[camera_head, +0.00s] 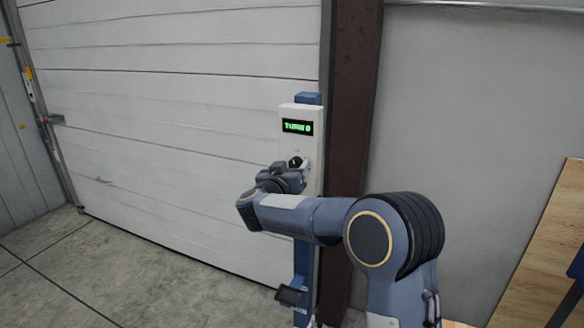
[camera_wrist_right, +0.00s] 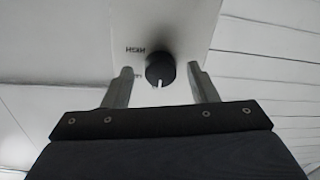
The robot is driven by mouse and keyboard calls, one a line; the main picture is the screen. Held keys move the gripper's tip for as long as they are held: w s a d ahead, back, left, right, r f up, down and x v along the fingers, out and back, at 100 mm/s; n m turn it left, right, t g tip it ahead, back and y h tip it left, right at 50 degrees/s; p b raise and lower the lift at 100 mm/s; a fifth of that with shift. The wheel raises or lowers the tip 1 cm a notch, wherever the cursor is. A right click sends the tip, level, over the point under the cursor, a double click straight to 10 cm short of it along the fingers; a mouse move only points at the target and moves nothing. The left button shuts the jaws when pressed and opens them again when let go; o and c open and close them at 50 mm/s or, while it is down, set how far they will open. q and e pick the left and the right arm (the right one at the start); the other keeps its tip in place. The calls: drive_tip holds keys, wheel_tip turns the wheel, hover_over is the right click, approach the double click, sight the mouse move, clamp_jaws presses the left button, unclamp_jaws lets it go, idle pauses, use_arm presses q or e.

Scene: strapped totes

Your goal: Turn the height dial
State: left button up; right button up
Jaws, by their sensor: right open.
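The height dial (camera_wrist_right: 160,70) is a round black knob with a white pointer line, on a white panel (camera_wrist_right: 185,25). In the right wrist view the panel carries the lettering "HIGH", seen upside down. My right gripper (camera_wrist_right: 163,88) is open, with one finger on each side of the dial and a gap to each. I cannot tell how deep the fingers reach. In the head view the dial (camera_head: 295,162) shows just above my right gripper (camera_head: 281,172), whose fingers are mostly hidden. A display (camera_head: 297,127) above it reads "TURN 0" in green. My left gripper is not in view.
The panel sits on a blue post (camera_head: 307,98) beside a dark brown column (camera_head: 350,100). A white sectional door (camera_head: 180,90) stands behind and left. A wooden tabletop (camera_head: 535,250) is at the right. The floor (camera_head: 120,270) at the left is clear.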

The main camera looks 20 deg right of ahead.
drive_tip(key=c, duration=1)
drive_tip(key=shift+o, duration=0.2)
drive_tip(key=shift+f+m, duration=0.1)
drive_tip(key=shift+m, duration=0.3)
drive_tip(key=shift+a+f+m+g+h+b, duration=0.1)
drive_tip(key=shift+m+g+h+b, duration=0.2)
drive_tip(key=shift+m+b, duration=4.6)
drive_tip(key=shift+f+m+g+h+b, duration=0.1)
drive_tip(key=shift+m+h+b, duration=0.3)
drive_tip(key=shift+m+b, duration=4.45)
drive_tip(key=m+p, duration=0.4)
drive_tip(key=m, duration=0.1)
